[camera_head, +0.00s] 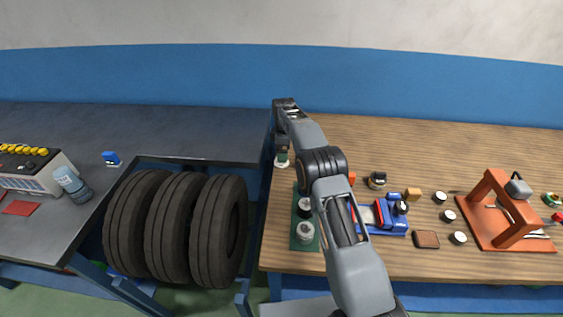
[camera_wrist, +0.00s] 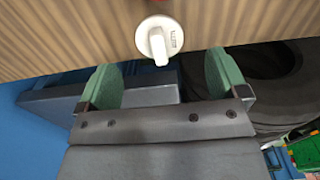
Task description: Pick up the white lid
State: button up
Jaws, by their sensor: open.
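The white lid (camera_wrist: 158,38) is a round white disc with a raised grip and small dark print. In the wrist view it lies on the wooden table near its edge, just beyond the fingertips and between their lines. My gripper (camera_wrist: 164,70) is open, with green fingers apart and nothing between them. In the head view my gripper (camera_head: 283,151) hangs over the left edge of the wooden table, and the white lid (camera_head: 281,163) shows just below it, partly hidden.
A green mat (camera_head: 299,190) with round pieces lies nearby, partly behind my arm. A blue vise-like tool (camera_head: 385,217), small round pieces and an orange press (camera_head: 495,210) stand to the right. Several tires (camera_head: 180,225) stand left of the wooden table (camera_head: 340,135); a dark bench (camera_head: 220,130) adjoins it.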

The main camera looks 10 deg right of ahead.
jog(key=shift+w+f+p, duration=0.1)
jog(key=shift+f+p, duration=0.65)
jog(key=shift+f, duration=1.95)
jog(key=c, duration=0.9)
jog(key=shift+c, duration=0.2)
jog(key=shift+r, duration=0.1)
